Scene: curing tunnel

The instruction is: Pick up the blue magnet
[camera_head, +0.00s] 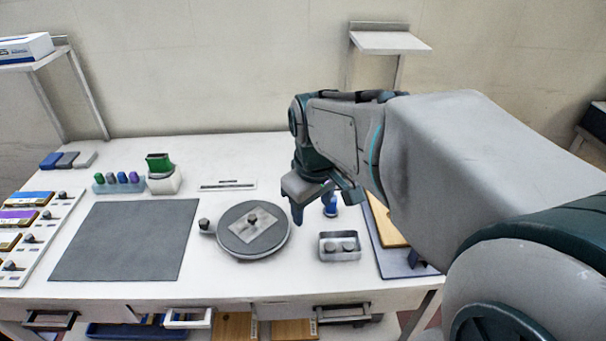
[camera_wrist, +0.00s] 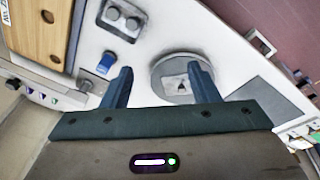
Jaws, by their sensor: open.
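My gripper (camera_head: 322,203) is open and empty above the back middle of the white table; its two fingers also show in the wrist view (camera_wrist: 161,74). A small blue upright object (camera_head: 330,208) stands on the table by the gripper, and in the wrist view (camera_wrist: 106,64) it lies just outside the left finger. I cannot tell whether it is the blue magnet. Several small coloured pieces (camera_wrist: 42,95) sit on a pale strip at the wrist view's left, too small to identify; my arm hides that area in the head view.
A round turntable (camera_head: 240,241) holding a plate, a metal tray (camera_head: 340,258) with two knobs, and a wooden board (camera_wrist: 30,40) stand close by. Shelf posts rise behind.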

